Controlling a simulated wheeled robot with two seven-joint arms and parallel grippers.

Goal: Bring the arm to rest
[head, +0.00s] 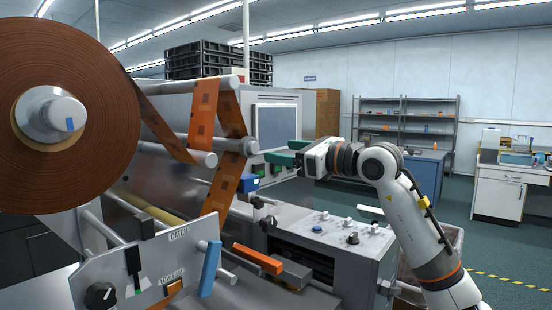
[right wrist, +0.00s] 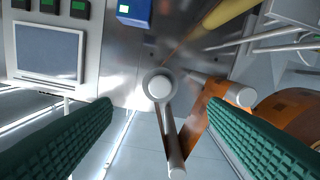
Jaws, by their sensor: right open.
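My right gripper (head: 281,153) has green ridged fingers. In the head view it is at the middle, beside the wrapping machine's rollers and screen panel. In the right wrist view its two fingers (right wrist: 140,140) are wide apart with nothing held between them. A metal roller end (right wrist: 160,86) shows ahead, between and beyond the fingers. My right arm (head: 410,205) reaches in from the lower right, bent at the elbow. My left gripper is in neither view.
A large brown film roll (head: 95,130) fills the upper left. Orange film (head: 205,108) runs over rollers (head: 190,158). A control box (head: 330,228) with knobs stands below my gripper. A lever plate (head: 150,268) is at the front left. Open floor (head: 480,235) lies to the right.

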